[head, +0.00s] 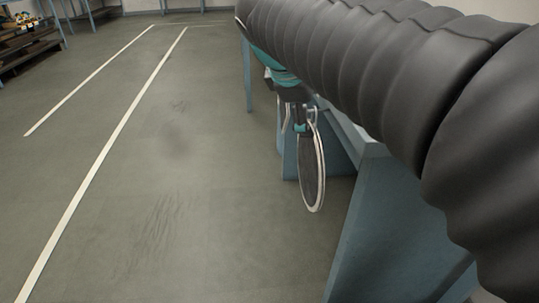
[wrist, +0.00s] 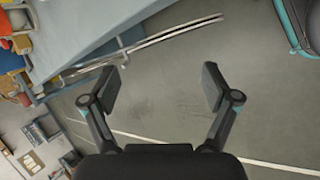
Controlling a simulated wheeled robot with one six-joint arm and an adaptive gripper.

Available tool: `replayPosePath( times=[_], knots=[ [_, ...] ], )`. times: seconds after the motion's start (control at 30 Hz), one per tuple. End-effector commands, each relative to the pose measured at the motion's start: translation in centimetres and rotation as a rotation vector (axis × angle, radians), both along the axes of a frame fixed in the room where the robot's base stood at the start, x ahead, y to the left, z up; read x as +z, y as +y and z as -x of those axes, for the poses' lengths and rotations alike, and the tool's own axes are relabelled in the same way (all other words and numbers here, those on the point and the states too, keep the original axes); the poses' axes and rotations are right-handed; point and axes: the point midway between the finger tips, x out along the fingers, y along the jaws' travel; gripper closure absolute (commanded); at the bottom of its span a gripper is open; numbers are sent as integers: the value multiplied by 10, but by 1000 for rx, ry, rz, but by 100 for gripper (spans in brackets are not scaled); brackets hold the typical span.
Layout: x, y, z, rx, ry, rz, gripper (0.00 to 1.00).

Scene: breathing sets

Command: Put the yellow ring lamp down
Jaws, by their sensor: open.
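I cannot make out a yellow ring lamp in either view. My gripper (wrist: 161,88) is open in the wrist view, its two dark pads wide apart with only grey floor showing between them. In the head view my dark arm crosses the upper right and hides much of what lies behind it. A dark oval disc with a pale rim (head: 313,170) shows below the arm's far end; I cannot tell what it is or whether it touches my gripper.
Blue panels and legs (head: 385,220) stand under and beside my arm. Floor with white lines (head: 110,140) is clear at left. Dark shelving (head: 25,48) with small yellow items stands far left. The wrist view shows a blue-grey surface (wrist: 95,25) and pale rails (wrist: 165,34).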

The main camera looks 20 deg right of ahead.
Motion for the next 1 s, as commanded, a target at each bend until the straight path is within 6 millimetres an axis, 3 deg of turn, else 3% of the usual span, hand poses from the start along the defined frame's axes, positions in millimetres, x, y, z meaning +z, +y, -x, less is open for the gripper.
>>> replayPosePath(
  times=[0.03,0.2,0.4,0.6,1.0],
  knots=[
    [-20,11,17,-54,-52,-89,13],
    [-88,52,64,-305,-217,-428,13],
    [-145,87,102,-580,-320,-724,13],
    [-164,97,114,-696,-352,-830,13],
    [-165,97,114,-700,-352,-832,8]
  ],
)
